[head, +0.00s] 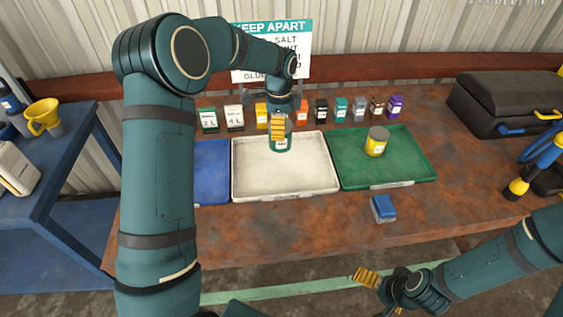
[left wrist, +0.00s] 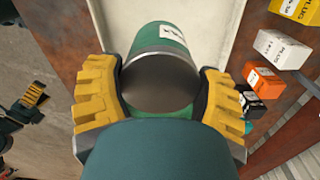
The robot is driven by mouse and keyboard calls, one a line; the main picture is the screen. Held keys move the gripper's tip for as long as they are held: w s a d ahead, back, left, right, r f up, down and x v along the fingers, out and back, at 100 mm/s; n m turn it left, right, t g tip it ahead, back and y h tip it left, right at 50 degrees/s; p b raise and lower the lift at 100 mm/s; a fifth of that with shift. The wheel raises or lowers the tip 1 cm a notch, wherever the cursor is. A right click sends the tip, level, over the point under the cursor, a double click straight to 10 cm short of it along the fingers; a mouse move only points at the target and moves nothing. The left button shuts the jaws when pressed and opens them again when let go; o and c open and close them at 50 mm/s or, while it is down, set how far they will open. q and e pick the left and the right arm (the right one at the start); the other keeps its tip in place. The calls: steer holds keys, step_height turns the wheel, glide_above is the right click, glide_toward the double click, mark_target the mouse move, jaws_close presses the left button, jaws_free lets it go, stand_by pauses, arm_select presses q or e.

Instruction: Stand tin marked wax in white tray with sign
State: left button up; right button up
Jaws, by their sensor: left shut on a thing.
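My left gripper (head: 279,128) is shut on a green tin (head: 281,144) with a white label and grey metal end. The tin is at the back part of the white tray (head: 262,191); I cannot tell whether its base touches the tray floor. In the left wrist view the tin (left wrist: 160,80) sits between both yellow fingers; its label is too cropped to read fully. The KEEP APART sign (head: 272,27) stands behind the white tray, partly hidden by my left arm. My right gripper (head: 380,279) is off the table's front edge; its jaw opening is unclear.
A blue tray (head: 212,170) lies left of the white tray. A green tray (head: 400,165) on the right holds a yellow-labelled tin (head: 377,141). Several small boxes line the back. A blue-topped block (head: 383,208) lies in front. A black case (head: 505,103) stands right.

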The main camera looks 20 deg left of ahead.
arm_select(q)
steer(key=shift+w+a+f, duration=0.15)
steer(key=shift+w+f, duration=0.15)
steer(key=shift+w, duration=0.45)
step_height(320, 180, down, 10)
steer(key=shift+r+b, duration=0.15)
steer(key=shift+b, duration=0.15)
steer(key=shift+f, duration=0.2)
steer(key=o, duration=1.3)
steer(key=shift+r, duration=0.15)
step_height(320, 180, up, 12)
steer(key=shift+r+p, duration=0.1)
steer(key=shift+p, duration=0.35)
